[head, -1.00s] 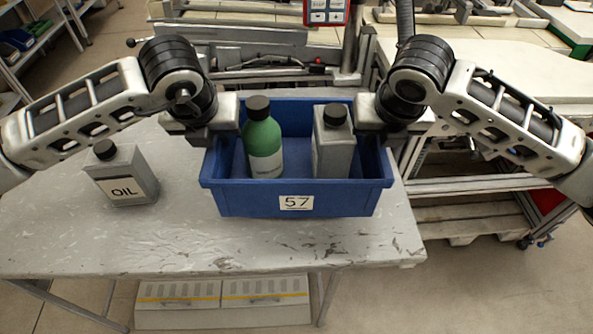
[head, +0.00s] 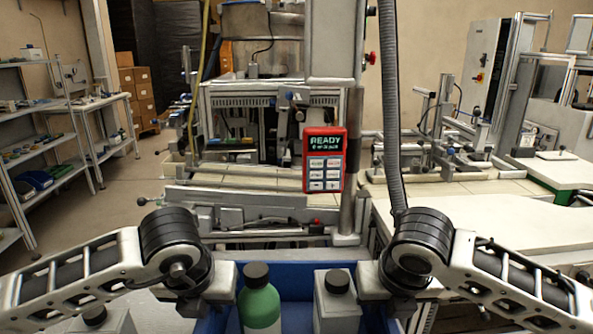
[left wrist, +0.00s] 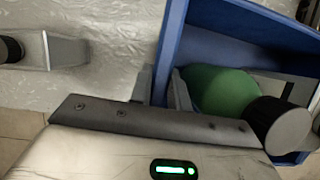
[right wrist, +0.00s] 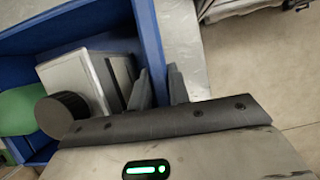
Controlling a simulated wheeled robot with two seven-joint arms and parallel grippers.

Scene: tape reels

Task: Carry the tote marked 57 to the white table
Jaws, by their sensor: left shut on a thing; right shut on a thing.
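The blue tote (head: 295,270) is at the bottom of the head view, cut off by the lower edge, its front and the 57 label out of frame. A green bottle (head: 260,303) with a dark cap and a grey bottle (head: 337,303) stand inside it. My left gripper (head: 222,298) is shut on the tote's left wall; the left wrist view shows the blue wall (left wrist: 172,45) between its fingers. My right gripper (head: 370,290) is shut on the right wall (right wrist: 147,35). A white table top (head: 460,235) is at the right in the head view.
A grey oil can (head: 95,320) stands left of the tote, mostly cut off. A machine bench with a red READY panel (head: 324,160) is straight ahead. A grey hose (head: 392,110) hangs beside it. Shelves (head: 40,140) line the left, with open floor before them.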

